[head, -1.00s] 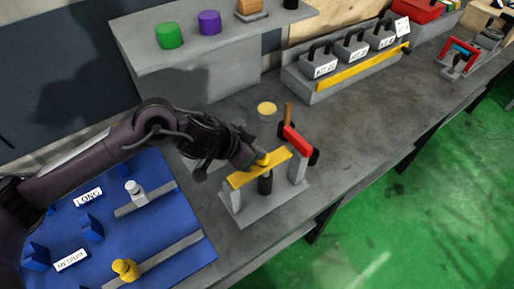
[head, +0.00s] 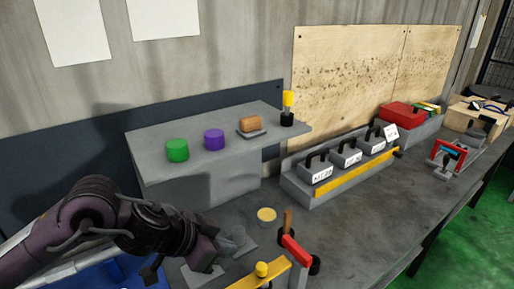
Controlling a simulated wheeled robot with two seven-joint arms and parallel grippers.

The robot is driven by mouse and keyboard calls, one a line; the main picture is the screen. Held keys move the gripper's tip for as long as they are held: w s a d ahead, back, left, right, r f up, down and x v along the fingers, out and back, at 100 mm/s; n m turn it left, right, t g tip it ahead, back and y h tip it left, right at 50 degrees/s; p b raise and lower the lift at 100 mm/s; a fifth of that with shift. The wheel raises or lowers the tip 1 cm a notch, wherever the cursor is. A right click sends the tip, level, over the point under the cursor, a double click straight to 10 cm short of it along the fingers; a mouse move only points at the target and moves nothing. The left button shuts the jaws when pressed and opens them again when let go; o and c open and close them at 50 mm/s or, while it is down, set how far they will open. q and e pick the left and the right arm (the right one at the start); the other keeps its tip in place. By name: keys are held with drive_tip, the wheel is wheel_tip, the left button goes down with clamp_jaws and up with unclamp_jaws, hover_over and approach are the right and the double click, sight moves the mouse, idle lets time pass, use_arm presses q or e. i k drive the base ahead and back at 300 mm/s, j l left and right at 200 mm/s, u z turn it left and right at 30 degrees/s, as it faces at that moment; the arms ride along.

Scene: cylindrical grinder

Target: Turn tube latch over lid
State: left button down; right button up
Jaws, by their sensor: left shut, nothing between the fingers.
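A fixture at the bottom edge carries a yellow bar (head: 258,278) with a round yellow knob (head: 262,269) on it. A red clamp arm (head: 296,250) with a wooden handle (head: 287,221) stands at its right end. The fixture's base and the dark post under the bar are cut off below. I cannot tell for certain which part is the tube latch or the lid. My left gripper (head: 214,262) is shut and empty, to the left of the yellow bar and apart from it; its fingertips are hard to make out. My right gripper is not in view.
A small cup with a yellow top (head: 267,215) stands behind the fixture. A grey shelf (head: 205,175) holds green and purple cylinders. Labelled boxes (head: 345,155) sit in a rack behind a yellow bar.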

sight(304, 258)
drive_tip(key=k, duration=1.5)
